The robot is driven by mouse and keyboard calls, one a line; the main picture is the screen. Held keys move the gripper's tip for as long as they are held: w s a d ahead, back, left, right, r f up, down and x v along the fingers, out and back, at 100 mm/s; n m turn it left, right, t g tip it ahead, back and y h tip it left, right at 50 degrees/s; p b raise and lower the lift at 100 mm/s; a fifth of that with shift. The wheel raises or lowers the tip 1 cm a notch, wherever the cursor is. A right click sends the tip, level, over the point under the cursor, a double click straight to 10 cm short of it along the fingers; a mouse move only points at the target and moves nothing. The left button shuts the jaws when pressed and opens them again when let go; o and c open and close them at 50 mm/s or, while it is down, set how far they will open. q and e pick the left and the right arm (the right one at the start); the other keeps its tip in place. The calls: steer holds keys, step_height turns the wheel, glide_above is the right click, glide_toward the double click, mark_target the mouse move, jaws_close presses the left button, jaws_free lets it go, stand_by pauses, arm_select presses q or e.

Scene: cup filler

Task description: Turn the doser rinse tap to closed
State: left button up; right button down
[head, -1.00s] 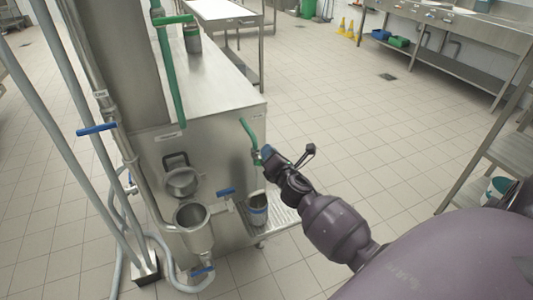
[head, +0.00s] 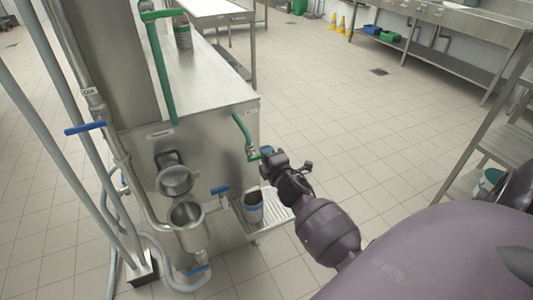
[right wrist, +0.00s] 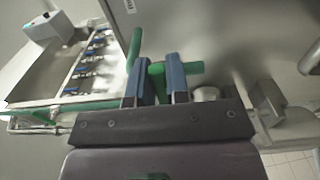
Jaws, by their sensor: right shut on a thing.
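A green-handled tap (head: 253,156) sits at the lower end of the curved green pipe (head: 241,128) on the steel machine's right front. My right gripper (head: 265,154) is at this tap. In the right wrist view, its two blue-grey fingers (right wrist: 157,85) are shut on the green handle (right wrist: 190,68), which sticks out past the right finger. The green pipe (right wrist: 134,48) rises beside the left finger. The tap's label is too small to read, and the fingers hide part of the handle. My left gripper is not in view.
A cup (head: 253,207) stands on the drip tray (head: 279,211) below the tap. A steel funnel (head: 186,225) and a blue-handled valve (head: 219,191) are to the left. Another green handle (head: 162,15) is higher up.

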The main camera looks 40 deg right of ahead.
stand_by(0.5)
steer(key=c, duration=1.1)
jaws_free()
steer(key=v, duration=1)
steer(key=shift+s+p, duration=0.35)
steer(key=shift+s, duration=0.05)
steer(key=shift+m, duration=0.3)
